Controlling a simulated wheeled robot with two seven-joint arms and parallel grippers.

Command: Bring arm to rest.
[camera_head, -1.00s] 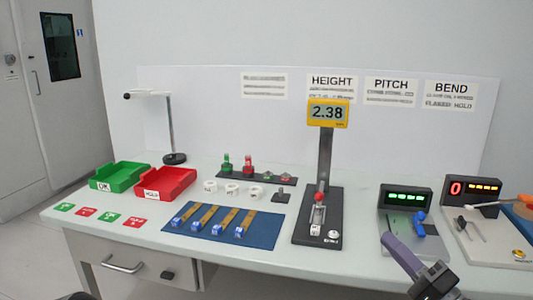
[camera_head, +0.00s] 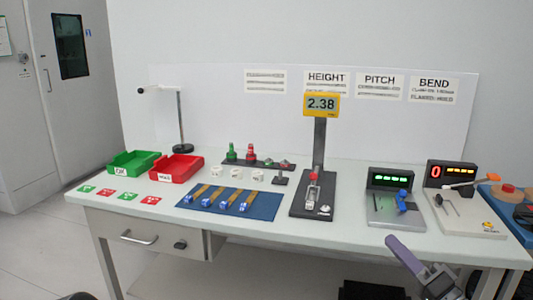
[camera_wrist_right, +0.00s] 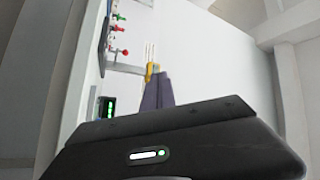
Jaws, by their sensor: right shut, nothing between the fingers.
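My right gripper (camera_head: 391,241) is shut and empty, its purple fingers together, at the front edge of the white table (camera_head: 300,232), in front of the pitch station (camera_head: 396,207). In the right wrist view its closed fingers (camera_wrist_right: 157,82) point away from the camera, with nothing between them. My left gripper is not in view.
The height station (camera_head: 315,190) stands mid-table, reading 2.38. The bend station (camera_head: 468,212) is at the right. A blue mat (camera_head: 230,214) with several strips, a red tray (camera_head: 176,168) and a green tray (camera_head: 134,164) lie left. Open floor shows at the left.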

